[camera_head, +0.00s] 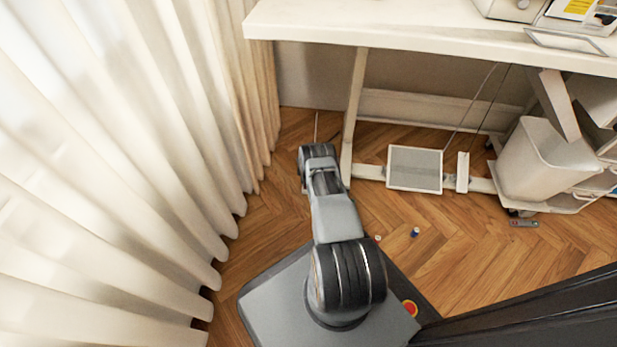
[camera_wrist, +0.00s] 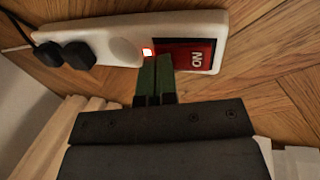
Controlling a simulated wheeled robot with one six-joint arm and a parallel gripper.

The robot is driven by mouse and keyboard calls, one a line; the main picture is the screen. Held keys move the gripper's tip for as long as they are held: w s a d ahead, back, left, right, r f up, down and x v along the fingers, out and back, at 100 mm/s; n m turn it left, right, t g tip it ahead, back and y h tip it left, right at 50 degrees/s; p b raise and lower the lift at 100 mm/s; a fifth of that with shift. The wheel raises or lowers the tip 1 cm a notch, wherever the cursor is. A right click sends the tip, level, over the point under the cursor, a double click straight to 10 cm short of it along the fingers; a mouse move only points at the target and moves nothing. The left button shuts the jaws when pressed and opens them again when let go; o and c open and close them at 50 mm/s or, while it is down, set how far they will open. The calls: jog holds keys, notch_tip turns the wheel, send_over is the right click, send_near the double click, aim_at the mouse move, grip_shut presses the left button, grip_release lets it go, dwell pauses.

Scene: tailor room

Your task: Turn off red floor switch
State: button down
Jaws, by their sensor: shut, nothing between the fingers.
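In the wrist view a white power strip (camera_wrist: 118,38) lies on the wood floor. Its red rocker switch (camera_wrist: 190,53) is marked ON, and a small light (camera_wrist: 148,51) beside it glows. My gripper (camera_wrist: 156,60) is shut and empty, its green fingertips close to the glowing light, just left of the rocker. I cannot tell whether the tips touch the strip. In the head view my arm reaches toward the floor beside the desk leg; it hides the strip and the gripper there.
Two black plugs (camera_wrist: 65,54) sit in the strip. A white desk (camera_head: 400,28) overhangs on the right, its leg (camera_head: 353,110) close to my arm. A pedal (camera_head: 414,168) and a bin (camera_head: 543,160) stand underneath. Long curtains (camera_head: 150,150) hang at left.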

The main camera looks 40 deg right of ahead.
jog(key=shift+f, duration=0.2)
jog(key=shift+r, duration=0.1)
jog(key=shift+r+p, duration=2.25)
jog(key=shift+r, duration=1.2)
